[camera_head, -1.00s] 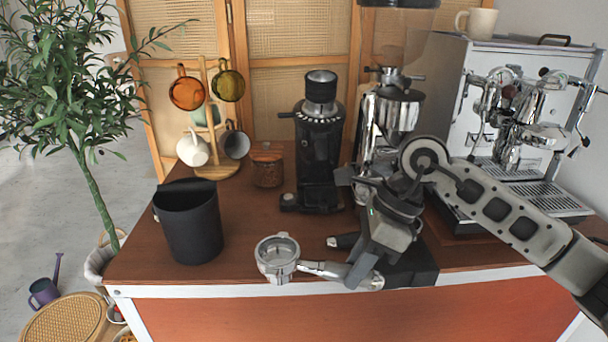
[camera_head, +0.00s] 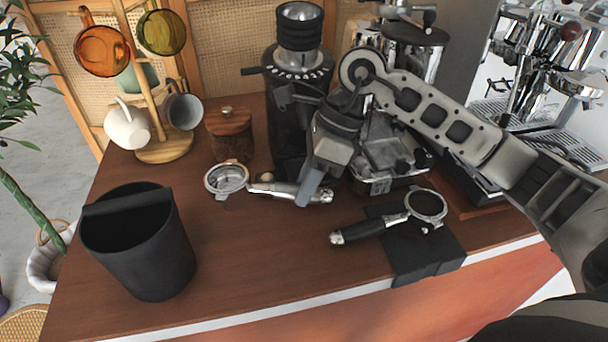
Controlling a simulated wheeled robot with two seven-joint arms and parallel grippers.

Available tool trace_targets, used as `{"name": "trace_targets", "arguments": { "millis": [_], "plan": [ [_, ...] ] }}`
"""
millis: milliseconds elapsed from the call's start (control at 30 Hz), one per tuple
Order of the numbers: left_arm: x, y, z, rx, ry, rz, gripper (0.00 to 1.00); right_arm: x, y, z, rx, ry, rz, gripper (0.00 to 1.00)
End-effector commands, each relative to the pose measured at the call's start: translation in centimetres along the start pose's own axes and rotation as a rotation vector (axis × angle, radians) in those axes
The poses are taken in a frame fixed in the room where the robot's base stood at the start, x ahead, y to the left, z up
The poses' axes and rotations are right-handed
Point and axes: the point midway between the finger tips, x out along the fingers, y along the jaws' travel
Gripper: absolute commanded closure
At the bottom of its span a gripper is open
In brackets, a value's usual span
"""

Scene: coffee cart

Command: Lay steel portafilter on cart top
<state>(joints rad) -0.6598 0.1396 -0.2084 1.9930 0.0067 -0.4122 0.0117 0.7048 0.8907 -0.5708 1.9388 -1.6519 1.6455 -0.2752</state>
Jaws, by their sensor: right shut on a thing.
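The steel portafilter (camera_head: 228,179) has a round metal basket at its left end and a silver handle running right. My right gripper (camera_head: 310,190) is shut on its handle, with the fingers pointing down over the handle. The portafilter is over the brown cart top (camera_head: 255,265), in front of the black grinder; I cannot tell whether it touches the surface. My left gripper is not in view.
A black knock bin (camera_head: 140,245) stands front left. A second portafilter with a black handle (camera_head: 365,230) rests partly on a black mat (camera_head: 430,255). The black grinder (camera_head: 290,130), a wooden-lidded jar (camera_head: 229,135) and a mug tree (camera_head: 160,150) stand behind. The front middle is clear.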

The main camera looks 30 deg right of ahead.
Motion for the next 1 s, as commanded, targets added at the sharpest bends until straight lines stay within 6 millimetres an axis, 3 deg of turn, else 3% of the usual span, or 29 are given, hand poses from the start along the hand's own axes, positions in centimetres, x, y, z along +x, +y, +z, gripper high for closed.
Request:
{"name": "trace_targets", "arguments": {
  "millis": [500, 900, 933, 1000],
  "plan": [
    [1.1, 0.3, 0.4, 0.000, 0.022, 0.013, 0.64, 4.1, -1.0, -1.7, -0.002, -0.005, -0.002, 1.00],
    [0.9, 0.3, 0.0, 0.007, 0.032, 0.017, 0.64, 4.4, -1.0, -1.8, -0.002, -0.006, -0.003, 1.00],
    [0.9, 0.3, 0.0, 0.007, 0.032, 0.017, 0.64, 4.4, -1.0, -1.8, -0.002, -0.006, -0.003, 0.67],
    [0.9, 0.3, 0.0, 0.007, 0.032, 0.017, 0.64, 4.5, -1.0, -1.8, -0.002, -0.005, -0.003, 0.47]
  ]
}}
